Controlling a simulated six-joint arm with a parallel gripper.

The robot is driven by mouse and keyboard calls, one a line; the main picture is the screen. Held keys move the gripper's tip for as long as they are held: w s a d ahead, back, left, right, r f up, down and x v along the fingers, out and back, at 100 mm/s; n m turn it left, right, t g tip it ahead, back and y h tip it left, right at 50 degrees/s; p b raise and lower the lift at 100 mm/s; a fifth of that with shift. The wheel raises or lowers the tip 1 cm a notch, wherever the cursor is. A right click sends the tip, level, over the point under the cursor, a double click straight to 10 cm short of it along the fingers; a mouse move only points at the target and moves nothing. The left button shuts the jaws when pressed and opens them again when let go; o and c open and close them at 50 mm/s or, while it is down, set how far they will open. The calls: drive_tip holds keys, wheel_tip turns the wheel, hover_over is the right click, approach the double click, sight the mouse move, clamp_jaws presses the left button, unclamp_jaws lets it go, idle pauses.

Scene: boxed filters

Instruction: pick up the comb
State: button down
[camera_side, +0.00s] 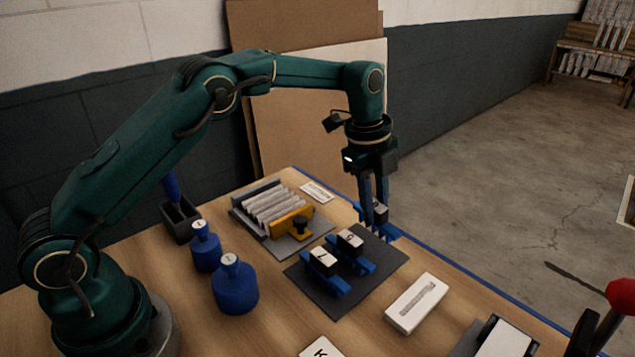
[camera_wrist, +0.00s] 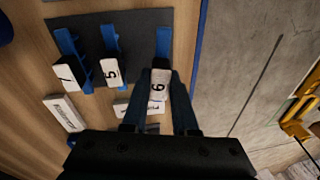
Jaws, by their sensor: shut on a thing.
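My gripper (camera_side: 374,208) points down at the back right of the dark mat (camera_side: 318,292). It is shut on the comb (camera_side: 387,232), a blue piece with a white block on top. In the wrist view the comb (camera_wrist: 163,42) lies between the two fingers, and its white block (camera_wrist: 159,84) bears a digit like 6. In the side view the fingers hide part of the comb. I cannot tell whether it touches the surface below. Two similar blue pieces with white blocks, one (camera_side: 323,261) and another (camera_side: 350,241), stand on the mat.
Behind the mat is a grey tray (camera_side: 237,217) with pleated filters (camera_side: 270,208) and a yellow clamp (camera_side: 290,223). Blue weights (camera_side: 234,287) stand left of the mat. A white box (camera_side: 417,303) lies to its right. The table's blue edge (camera_side: 460,268) runs close to the gripper.

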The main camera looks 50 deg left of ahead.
drive_tip(key=s+a+r, duration=0.3)
drive_tip(key=a+r, duration=0.4)
drive_tip(key=a, duration=0.4)
drive_tip(key=shift+s+r, duration=0.25)
drive_tip(key=shift+s, duration=0.1)
drive_tip(key=c, duration=1.2)
unclamp_jaws()
drive_tip(key=shift+c, duration=0.2)
clamp_jaws()
drive_tip(key=a+f+n+g, duration=0.1)
drive_tip(key=a, duration=0.8)
drive_tip(key=shift+s+f+n, duration=0.3)
drive_tip(key=shift+a, duration=0.1)
